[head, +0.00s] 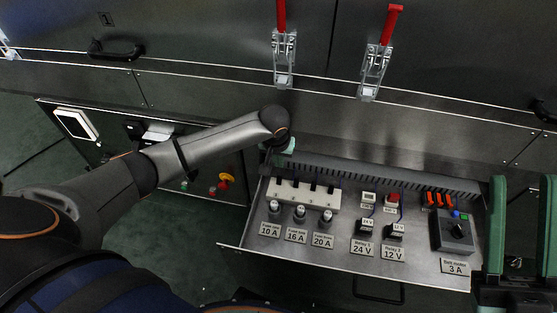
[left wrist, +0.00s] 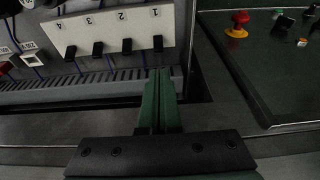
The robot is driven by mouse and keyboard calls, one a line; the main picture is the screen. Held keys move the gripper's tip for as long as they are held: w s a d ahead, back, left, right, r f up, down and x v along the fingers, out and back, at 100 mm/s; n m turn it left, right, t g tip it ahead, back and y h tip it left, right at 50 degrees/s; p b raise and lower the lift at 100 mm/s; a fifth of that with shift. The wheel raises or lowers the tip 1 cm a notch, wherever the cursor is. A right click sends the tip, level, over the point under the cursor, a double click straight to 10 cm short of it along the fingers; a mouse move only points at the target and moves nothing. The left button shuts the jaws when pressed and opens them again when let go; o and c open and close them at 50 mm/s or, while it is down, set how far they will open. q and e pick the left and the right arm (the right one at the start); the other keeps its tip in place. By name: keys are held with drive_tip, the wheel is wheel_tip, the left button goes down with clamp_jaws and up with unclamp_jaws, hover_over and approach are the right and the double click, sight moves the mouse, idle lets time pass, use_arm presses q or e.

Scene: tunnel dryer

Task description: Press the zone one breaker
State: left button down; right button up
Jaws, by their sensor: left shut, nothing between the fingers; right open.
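A white breaker block (head: 305,197) with a row of black levers stands at the back left of the open drawer panel. In the left wrist view the block (left wrist: 110,30) appears upside down with numbers 1 to 3 and beyond. The lever under number 1 (left wrist: 158,43) is at the right end there, and leftmost in the head view (head: 278,181). My left gripper (head: 287,147) is shut and empty, behind the block's left end. In the left wrist view its green fingertips (left wrist: 159,72) point at lever 1, with a small gap showing. My right gripper (head: 522,225) is open at the right edge.
The drawer (head: 340,255) also holds fuse holders (head: 300,212), relays (head: 395,230), orange-red switches (head: 438,200) and a motor starter (head: 455,230). Red-handled clamps (head: 376,65) stand on the cabinet behind. A side panel has a red-yellow button (head: 226,178); it also shows in the left wrist view (left wrist: 239,20).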

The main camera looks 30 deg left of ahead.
sight(279, 180)
use_arm(q)
drive_tip(key=b+x, duration=0.2)
drive_tip(key=x, duration=0.3)
drive_tip(key=shift+f, duration=0.3)
drive_tip(key=shift+w+f+b, duration=0.15)
drive_tip(key=shift+f+b, duration=0.15)
drive_tip(key=shift+f, duration=0.3)
use_arm(e)
drive_tip(key=shift+s+a+f+y, duration=0.15)
drive_tip(key=shift+f+y, duration=0.1)
drive_tip(key=shift+f, duration=0.4)
drive_tip(key=shift+s+f+y, duration=0.15)
drive_tip(key=shift+f+y, duration=0.1)
drive_tip(key=shift+f, duration=0.4)
drive_tip(key=shift+r, duration=0.15)
use_arm(q)
drive_tip(key=shift+r+p, duration=0.15)
drive_tip(key=shift+p, duration=0.7)
use_arm(e)
drive_tip(key=shift+s+r+n, duration=0.1)
drive_tip(key=shift+r+n, duration=0.2)
drive_tip(key=shift+r, duration=0.5)
use_arm(q)
drive_tip(key=shift+s+t+p, duration=0.25)
drive_tip(key=shift+t+p, duration=0.05)
drive_tip(key=shift+p, duration=0.45)
use_arm(e)
drive_tip(key=shift+r, duration=0.65)
